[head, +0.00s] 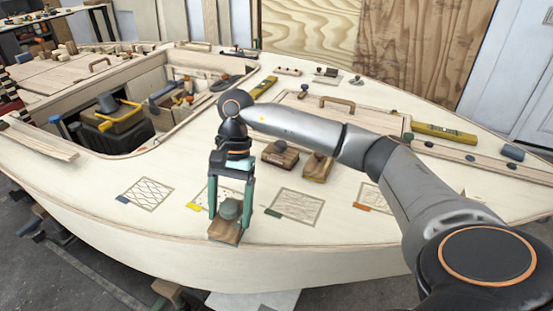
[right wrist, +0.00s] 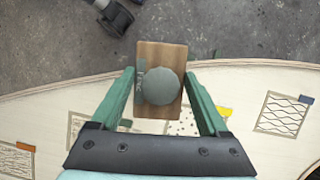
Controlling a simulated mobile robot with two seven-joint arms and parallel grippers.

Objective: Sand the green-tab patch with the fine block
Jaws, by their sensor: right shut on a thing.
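My right gripper (head: 229,207) is shut on a wooden sanding block (head: 222,231) by its round grey-green knob. The green-tab patch (head: 298,205), a hatched square with a green tab (head: 272,213), lies just right of the gripper. My left gripper is out of view.
A blue-tab patch (head: 147,193) lies left and an orange-tab patch (head: 369,196) right, partly behind my arm. Two more knobbed blocks, one left (head: 279,155) and one right (head: 317,168), stand behind. The open cockpit with a toolbox (head: 118,122) is at left.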

